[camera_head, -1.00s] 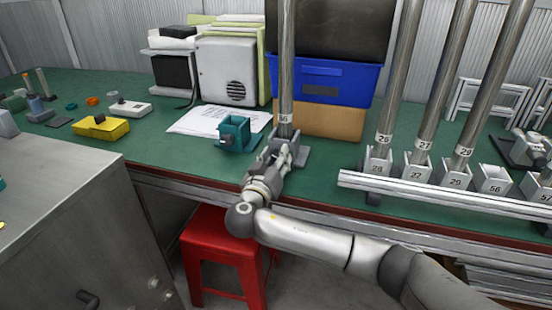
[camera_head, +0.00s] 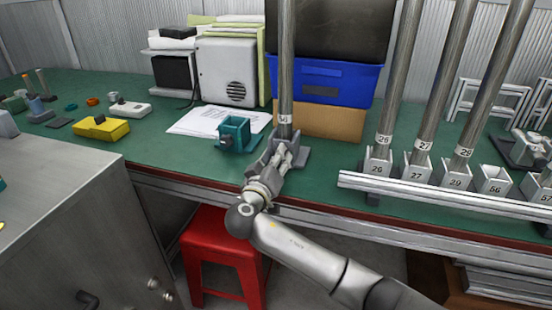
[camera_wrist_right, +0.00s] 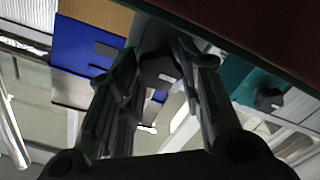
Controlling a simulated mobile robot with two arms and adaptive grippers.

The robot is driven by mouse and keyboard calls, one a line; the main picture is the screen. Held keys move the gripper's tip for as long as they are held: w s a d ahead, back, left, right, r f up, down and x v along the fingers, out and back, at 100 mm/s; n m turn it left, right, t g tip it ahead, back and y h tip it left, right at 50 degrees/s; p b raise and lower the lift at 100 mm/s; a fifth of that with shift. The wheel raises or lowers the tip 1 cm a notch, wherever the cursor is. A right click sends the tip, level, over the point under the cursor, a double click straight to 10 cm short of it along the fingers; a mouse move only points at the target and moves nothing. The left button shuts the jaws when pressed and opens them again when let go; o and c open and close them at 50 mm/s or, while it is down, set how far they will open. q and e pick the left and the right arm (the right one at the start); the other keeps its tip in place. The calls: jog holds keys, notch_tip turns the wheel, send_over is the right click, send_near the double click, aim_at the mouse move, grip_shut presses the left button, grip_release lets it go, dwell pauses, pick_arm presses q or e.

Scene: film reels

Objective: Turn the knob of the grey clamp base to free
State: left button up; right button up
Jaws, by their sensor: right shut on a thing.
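The grey clamp base (camera_head: 302,156) stands near the front edge of the green bench, with a tall metal pole (camera_head: 287,70) upright in it. My right gripper (camera_head: 284,150) is at its front and hides most of it in the head view. In the right wrist view, the dark knob (camera_wrist_right: 160,74) sits between the two fingers of my right gripper (camera_wrist_right: 164,72), which is shut on it. Any mark on the knob is too small and dark to read, so I cannot tell its setting. My left gripper is not in view.
A teal clamp base (camera_head: 235,134) stands close to the left, on white paper (camera_head: 195,122). A blue bin (camera_head: 345,85) is behind. To the right, a metal rail (camera_head: 440,190) fronts numbered sockets with poles. A red stool (camera_head: 222,250) stands below the bench edge.

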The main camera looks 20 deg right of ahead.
jog(key=o, duration=1)
jog(key=shift+o, duration=0.2)
jog(key=v, duration=1.2)
